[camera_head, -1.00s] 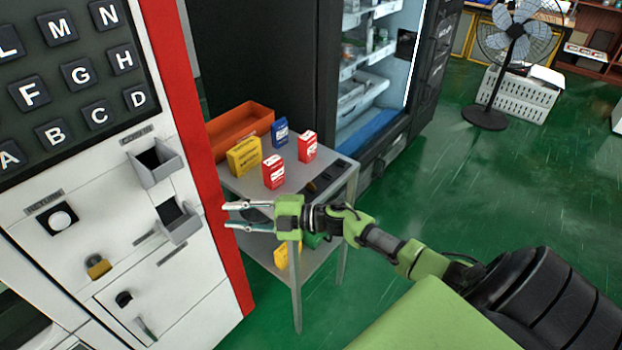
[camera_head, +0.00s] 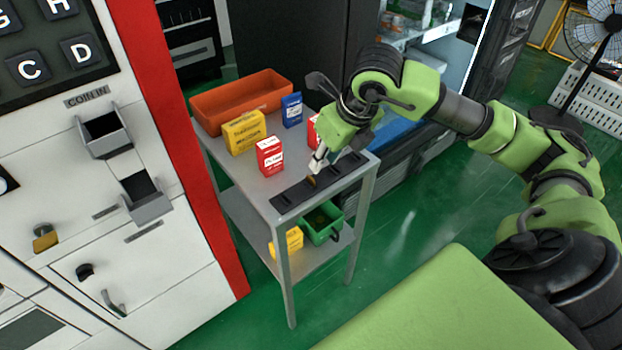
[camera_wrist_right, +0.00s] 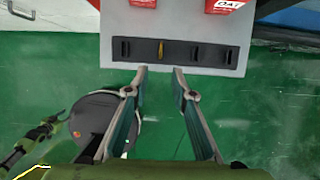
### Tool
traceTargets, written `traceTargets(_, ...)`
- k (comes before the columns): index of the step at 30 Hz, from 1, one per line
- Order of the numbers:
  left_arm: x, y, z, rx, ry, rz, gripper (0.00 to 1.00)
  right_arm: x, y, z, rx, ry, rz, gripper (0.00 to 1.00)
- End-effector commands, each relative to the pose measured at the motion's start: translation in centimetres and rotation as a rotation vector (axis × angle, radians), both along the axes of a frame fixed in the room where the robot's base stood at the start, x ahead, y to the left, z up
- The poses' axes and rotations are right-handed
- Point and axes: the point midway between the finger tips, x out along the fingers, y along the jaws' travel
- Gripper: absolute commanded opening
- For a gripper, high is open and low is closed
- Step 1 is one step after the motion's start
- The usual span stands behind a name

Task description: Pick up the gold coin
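The gold coin (camera_wrist_right: 161,48) stands on edge in a slot of a black slotted holder (camera_wrist_right: 187,58) in the right wrist view. The holder lies along the near edge of a grey table and also shows in the head view (camera_head: 288,199). There the coin (camera_head: 311,181) is small and partly hidden near my fingertips. My right gripper (camera_head: 318,165) points down over the holder. In the right wrist view its two fingers (camera_wrist_right: 160,69) are apart with nothing between them, and the coin lines up with the gap beyond the tips. My left gripper is not seen.
On the grey table (camera_head: 233,180) stand a yellow box (camera_head: 244,132), a red box (camera_head: 270,156), a blue box (camera_head: 292,109) and an orange bin (camera_head: 240,100). Another red box is partly behind my gripper. A green bin (camera_head: 322,224) is below. A white coin machine (camera_head: 150,255) stands left.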

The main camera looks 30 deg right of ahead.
Motion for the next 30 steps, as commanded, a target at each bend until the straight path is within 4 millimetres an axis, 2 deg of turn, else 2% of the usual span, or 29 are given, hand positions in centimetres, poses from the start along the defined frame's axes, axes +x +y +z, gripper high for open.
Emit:
traceTargets(1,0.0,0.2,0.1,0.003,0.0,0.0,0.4,0.3,0.1,-1.0,0.003,0.005,0.0,0.24)
traceTargets(4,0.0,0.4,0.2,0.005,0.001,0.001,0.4,1.0,0.1,-2.6,0.003,0.004,-0.001,0.24)
traceTargets(13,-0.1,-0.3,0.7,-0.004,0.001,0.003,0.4,2.1,0.3,-4.8,0.004,0.003,0.002,0.24)
traceTargets(21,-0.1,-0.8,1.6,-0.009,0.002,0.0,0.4,3.8,0.4,-8.2,0.004,0.002,0.001,0.24)
traceTargets(30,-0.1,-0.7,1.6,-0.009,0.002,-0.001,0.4,4.0,0.4,-8.8,0.003,0.0,0.001,0.24)
